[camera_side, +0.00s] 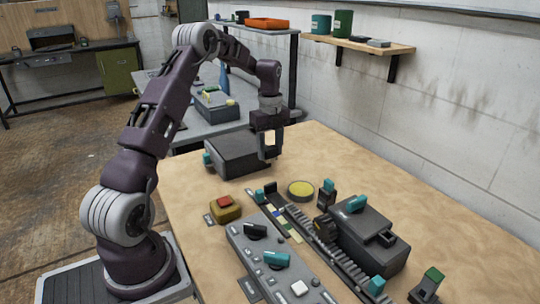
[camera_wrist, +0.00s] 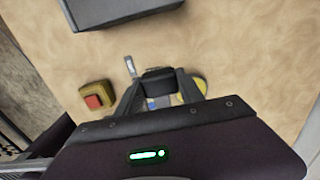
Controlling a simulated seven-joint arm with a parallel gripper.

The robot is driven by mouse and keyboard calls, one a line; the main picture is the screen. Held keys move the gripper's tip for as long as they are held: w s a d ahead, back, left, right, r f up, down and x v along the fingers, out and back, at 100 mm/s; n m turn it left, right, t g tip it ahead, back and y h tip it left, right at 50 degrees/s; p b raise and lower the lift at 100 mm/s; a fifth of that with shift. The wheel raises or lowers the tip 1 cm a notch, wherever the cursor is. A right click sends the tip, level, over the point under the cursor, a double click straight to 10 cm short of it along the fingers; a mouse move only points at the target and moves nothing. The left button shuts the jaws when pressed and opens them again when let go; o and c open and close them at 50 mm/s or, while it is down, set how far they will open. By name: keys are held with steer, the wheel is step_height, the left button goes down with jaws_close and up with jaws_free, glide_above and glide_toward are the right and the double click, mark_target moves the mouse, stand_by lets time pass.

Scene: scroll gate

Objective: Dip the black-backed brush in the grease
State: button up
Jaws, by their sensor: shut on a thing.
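My gripper (camera_side: 269,156) hangs pointing down above the table, behind and left of the grease. In the wrist view my gripper (camera_wrist: 158,90) has a black block between its fingers, which I take to be the back of the black-backed brush (camera_wrist: 158,79). The bristles are hidden, and the brush is hard to make out in the side view. The grease (camera_side: 301,188) is a round, shallow yellow pot on the table. In the wrist view the grease (camera_wrist: 202,84) is partly hidden behind the right finger. The brush is apart from it.
A dark box (camera_side: 238,156) stands behind my gripper. A yellow box with a red button (camera_side: 225,208) is nearer. A toothed rack (camera_side: 330,255), grey control panel (camera_side: 270,262) and dark housing (camera_side: 370,236) fill the front. The table's back right is clear.

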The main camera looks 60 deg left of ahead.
steer(key=o, duration=0.7)
steer(key=c, duration=0.6)
steer(key=shift+o, duration=0.2)
steer(key=w+d, duration=0.6)
steer(key=d, duration=0.2)
glide_above(301, 188)
step_height(301, 188, down, 5)
steer(key=shift+d+f, duration=0.1)
steer(key=shift+d, duration=0.05)
steer(key=shift+f, duration=0.75)
steer(key=shift+s+f, duration=0.1)
steer(key=shift+f, duration=0.45)
step_height(301, 188, up, 7)
stand_by(0.3)
